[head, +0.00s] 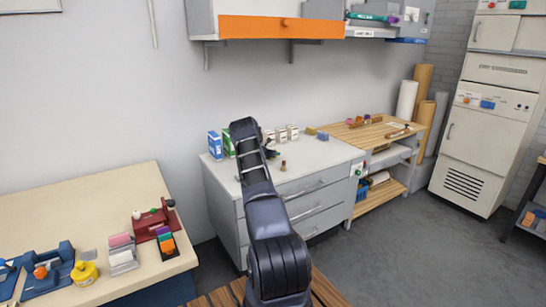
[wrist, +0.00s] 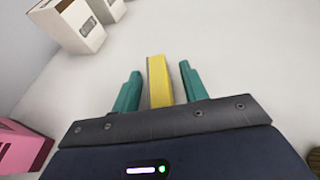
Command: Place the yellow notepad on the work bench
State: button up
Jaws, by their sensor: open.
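In the wrist view the yellow notepad (wrist: 158,88) stands on edge on a white surface, between the two teal fingers of my gripper (wrist: 160,70). The fingers are open, with a gap visible on each side of the notepad. In the head view my gripper (head: 272,153) is over the white top of the drawer cabinet (head: 300,162); my arm hides most of that spot, and I cannot make out the notepad there. A wooden-topped bench (head: 372,132) stands right of the cabinet, and a cream-topped table (head: 85,205) at the left. I cannot tell which is the work bench.
Blue (head: 214,145) and green (head: 228,142) boxes stand left of my arm; several small white boxes (head: 281,134) stand behind my gripper. A pink box (wrist: 22,145) is at the wrist view's left. Tools lie on the wooden top. The cream table's middle is clear.

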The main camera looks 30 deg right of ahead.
grip_shut()
